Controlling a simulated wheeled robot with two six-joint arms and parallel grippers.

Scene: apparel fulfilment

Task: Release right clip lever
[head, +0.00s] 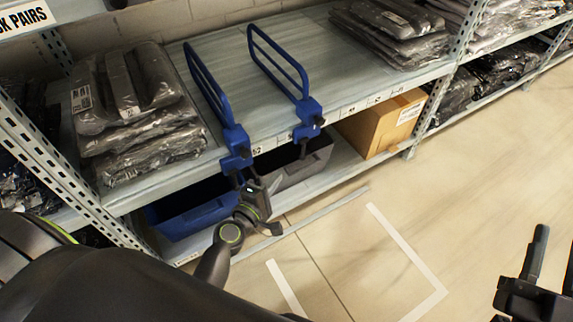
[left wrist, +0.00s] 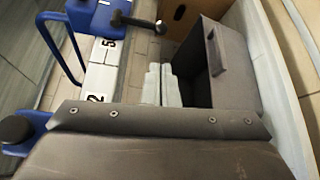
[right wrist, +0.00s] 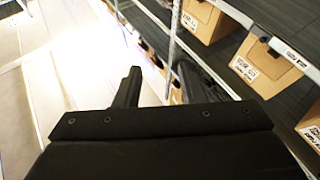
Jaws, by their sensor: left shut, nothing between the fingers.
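Two blue wire dividers with blue clips stand on the grey shelf. The right clip (head: 309,113) sits on the shelf's front edge, and its dark lever (head: 320,121) sticks out in front. In the left wrist view the right clip (left wrist: 83,13) is at the top, with its black lever (left wrist: 121,18) beside it. The left clip (head: 236,146) is further left, and it also shows in the left wrist view (left wrist: 32,122). My left gripper (head: 254,190) is shut and empty, just below the left clip and lower left of the right clip. My right gripper (head: 552,258) is open and empty, far from the shelf.
Bagged garments (head: 130,95) lie left of the dividers, and more (head: 395,30) lie at the back right. Below are a blue bin (head: 195,215), a grey bin (head: 305,168) and a cardboard box (head: 380,125). A perforated upright (head: 60,160) stands at left. The floor at right is clear.

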